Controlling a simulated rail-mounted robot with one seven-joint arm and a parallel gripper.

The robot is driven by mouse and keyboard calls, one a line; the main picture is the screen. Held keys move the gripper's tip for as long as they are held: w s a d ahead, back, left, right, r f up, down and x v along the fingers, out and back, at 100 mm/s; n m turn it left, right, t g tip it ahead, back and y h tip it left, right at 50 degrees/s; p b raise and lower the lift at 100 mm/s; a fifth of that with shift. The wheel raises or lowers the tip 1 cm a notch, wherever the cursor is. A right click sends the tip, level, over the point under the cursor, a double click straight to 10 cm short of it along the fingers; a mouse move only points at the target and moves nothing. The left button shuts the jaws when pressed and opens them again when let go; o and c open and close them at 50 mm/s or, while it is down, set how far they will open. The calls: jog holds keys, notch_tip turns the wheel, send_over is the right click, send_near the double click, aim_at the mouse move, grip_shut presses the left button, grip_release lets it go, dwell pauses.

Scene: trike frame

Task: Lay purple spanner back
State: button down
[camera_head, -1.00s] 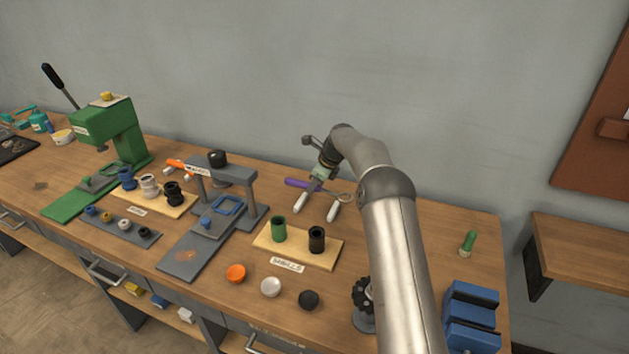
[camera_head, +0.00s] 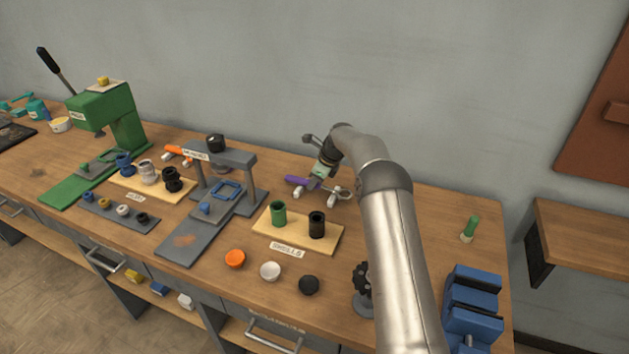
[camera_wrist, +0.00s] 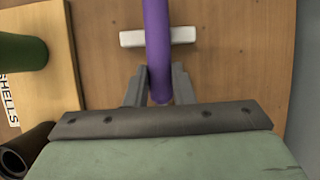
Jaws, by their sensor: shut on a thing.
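The purple spanner has a purple handle (camera_head: 298,181) and a metal head at its right end, in the head view behind the shells board. My gripper (camera_head: 316,184) is shut on the handle from above. In the wrist view the handle (camera_wrist: 157,40) runs from the top edge down between the fingers (camera_wrist: 160,90). A white rest block (camera_wrist: 131,39) lies beneath the handle, crosswise to it. In the head view two white rests (camera_head: 331,201) show under the spanner, partly covered by it. I cannot tell whether the spanner touches them.
The shells board (camera_head: 267,234) with a green cup (camera_head: 278,213) and a black cup (camera_head: 317,225) stands close in front. A grey press frame (camera_head: 237,157) is to the left. A green peg (camera_head: 470,228) and a blue vise (camera_head: 473,310) are at the right.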

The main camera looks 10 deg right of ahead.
jog(key=c, duration=1.2)
grip_release()
jog(key=shift+f, duration=0.1)
jog(key=shift+o, duration=0.2)
jog(key=b+v, duration=0.2)
jog(key=v, duration=1.5)
jog(key=shift+r+b, duration=0.25)
jog(key=shift+b, duration=0.15)
